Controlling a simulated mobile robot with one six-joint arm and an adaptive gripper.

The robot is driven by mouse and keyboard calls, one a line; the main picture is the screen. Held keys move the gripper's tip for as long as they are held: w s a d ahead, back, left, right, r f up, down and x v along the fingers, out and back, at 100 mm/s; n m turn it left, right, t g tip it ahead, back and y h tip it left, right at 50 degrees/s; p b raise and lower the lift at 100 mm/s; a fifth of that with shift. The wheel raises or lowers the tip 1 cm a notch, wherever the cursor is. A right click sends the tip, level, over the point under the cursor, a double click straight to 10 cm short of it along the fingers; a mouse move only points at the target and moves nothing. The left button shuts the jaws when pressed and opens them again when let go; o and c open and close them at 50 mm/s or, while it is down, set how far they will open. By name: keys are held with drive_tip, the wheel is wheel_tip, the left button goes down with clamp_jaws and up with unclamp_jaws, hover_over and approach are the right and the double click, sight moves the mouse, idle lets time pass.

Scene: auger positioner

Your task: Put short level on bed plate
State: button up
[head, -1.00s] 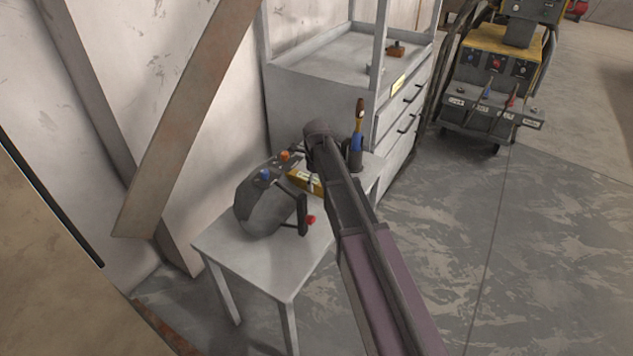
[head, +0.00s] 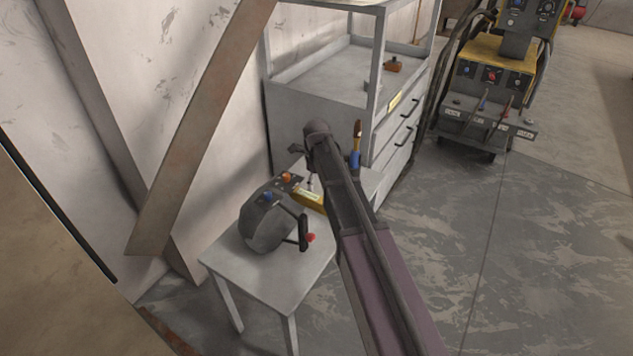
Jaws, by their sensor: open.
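A yellow block-shaped thing with a pale label, which looks like the short level (head: 311,199), lies on the small grey table. My arm covers its right end. My arm reaches in from the lower right, and its far end is above the table. My gripper does not show clearly; the arm hides the place where it would be. A thin pinkish piece shows just above the yellow thing, and I cannot tell whether it is part of my gripper. I cannot make out the bed plate in this view.
On the grey table (head: 262,280) stands a dark rounded tool (head: 266,228) with blue, orange and red knobs. A blue-and-brown tool (head: 356,145) stands upright behind my arm. A drawer cabinet (head: 390,150) and a welding machine (head: 490,75) stand behind. The floor at right is clear.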

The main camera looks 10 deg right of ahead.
sight(318, 201)
drive_tip(key=shift+r+p, duration=1.8)
drive_tip(key=shift+r, duration=0.25)
drive_tip(key=s+d+n, duration=0.4)
drive_tip(key=s+n, duration=0.7)
drive_tip(key=n, duration=0.1)
drive_tip(key=s+d+n, duration=0.3)
drive_tip(key=s+n, duration=0.9)
drive_tip(key=n, duration=0.1)
drive_tip(key=shift+d+n, duration=0.3)
drive_tip(key=shift+d, duration=0.05)
drive_tip(key=shift+s, duration=0.1)
